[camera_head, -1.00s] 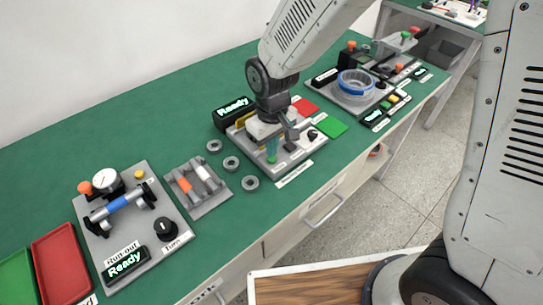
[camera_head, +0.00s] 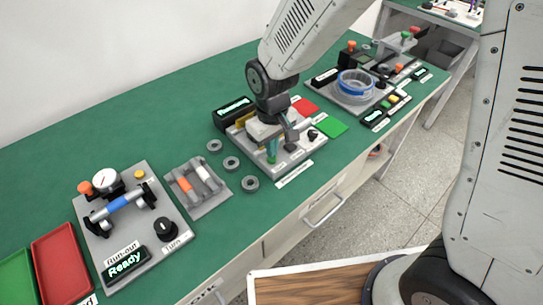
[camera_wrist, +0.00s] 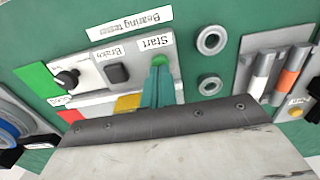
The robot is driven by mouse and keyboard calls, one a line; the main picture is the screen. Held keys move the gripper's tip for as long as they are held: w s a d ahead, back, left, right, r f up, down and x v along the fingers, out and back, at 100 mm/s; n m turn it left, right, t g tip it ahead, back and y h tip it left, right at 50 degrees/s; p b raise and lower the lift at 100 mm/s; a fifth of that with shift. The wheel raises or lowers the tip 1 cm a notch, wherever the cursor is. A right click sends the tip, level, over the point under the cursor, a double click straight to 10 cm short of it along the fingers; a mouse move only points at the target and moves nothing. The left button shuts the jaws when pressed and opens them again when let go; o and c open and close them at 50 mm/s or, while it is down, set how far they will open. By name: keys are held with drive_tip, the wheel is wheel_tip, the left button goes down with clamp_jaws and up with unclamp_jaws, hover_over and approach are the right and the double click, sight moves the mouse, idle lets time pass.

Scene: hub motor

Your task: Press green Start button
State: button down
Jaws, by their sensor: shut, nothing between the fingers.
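The green Start button (camera_wrist: 160,59) sits beside its "Start" label on the grey panel of the bearing tester (camera_wrist: 110,73) in the wrist view. My gripper (camera_wrist: 158,68) is shut and empty, and its teal fingertips point at the button, overlapping its edge. They appear to touch it, but how far it is pressed in cannot be told. In the head view my gripper (camera_head: 271,160) is low over the tester's front (camera_head: 292,168), largely hiding the button. The tester's display (camera_head: 235,107) is lit with small text that I cannot read.
Grey rings (camera_head: 231,164) lie left of the tester, near a tray (camera_head: 207,203) of cylinders. A red pad (camera_head: 305,107) and a green pad (camera_head: 331,127) lie right.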

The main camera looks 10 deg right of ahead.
wheel_tip(320, 180, up, 12)
drive_tip(key=shift+r, duration=0.25)
idle(0.6)
idle(0.4)
drive_tip(key=s+d+r+m, duration=0.3)
drive_tip(key=s+d+r, duration=0.1)
drive_tip(key=s+d, duration=0.5)
drive_tip(key=s+d+r+m+t, duration=0.1)
drive_tip(key=s+d+r+m, duration=0.2)
drive_tip(key=s+d, duration=0.7)
drive_tip(key=shift+s+d+r+m, duration=0.25)
drive_tip(key=shift+d+r+m, duration=0.15)
drive_tip(key=shift+d+r, duration=0.5)
idle(3.4)
